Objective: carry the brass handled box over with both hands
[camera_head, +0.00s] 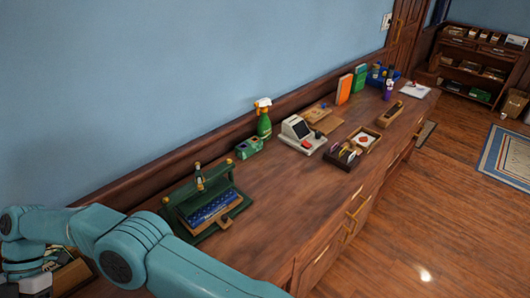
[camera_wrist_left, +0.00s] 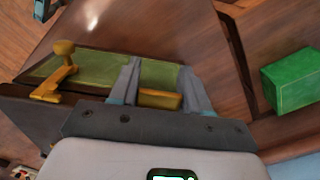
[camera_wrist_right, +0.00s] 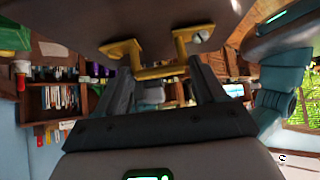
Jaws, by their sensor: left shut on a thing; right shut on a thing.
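The brass handled box shows close up in the left wrist view, with a green panel (camera_wrist_left: 95,67) on top and a brass fitting (camera_wrist_left: 58,75) at its left end. My left gripper (camera_wrist_left: 160,85) is shut on a brass handle bar (camera_wrist_left: 160,99) of it. In the right wrist view my right gripper (camera_wrist_right: 162,85) is shut on another brass handle (camera_wrist_right: 160,71), whose two posts meet a dark surface (camera_wrist_right: 150,25) above. In the head view a teal arm of mine crosses the lower left, and neither gripper can be made out there.
A long wooden counter (camera_head: 270,215) runs along the blue wall. On it are an open green case (camera_head: 180,212), a spray bottle (camera_head: 264,122), a cash register (camera_head: 302,135) and a small tray (camera_head: 345,155). The counter is bare between the case and tray. Open floor (camera_head: 440,200) lies right.

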